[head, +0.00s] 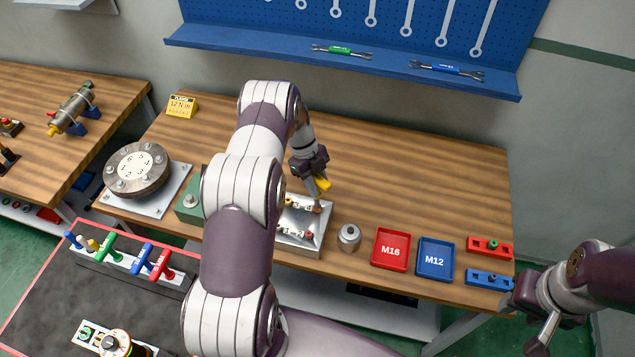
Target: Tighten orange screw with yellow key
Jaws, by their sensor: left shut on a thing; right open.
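My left gripper (314,176) is shut on the yellow key (323,185) and holds it over the back right part of a metal block (313,245). The key's shaft points down toward a small orange-brown screw (317,210) on the block; I cannot tell whether they touch. Smaller yellow and red parts also show on the block's top. My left arm hides the block's left side. My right gripper (527,320) is open and empty at the lower right, in front of the table's right end.
A grey metal cylinder (349,237), red M16 tray (391,248) and blue M12 tray (435,259) stand right of the block. A bolted flange (137,169) is at left. A rack (130,262) holds coloured-handled keys. The table's back right is clear.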

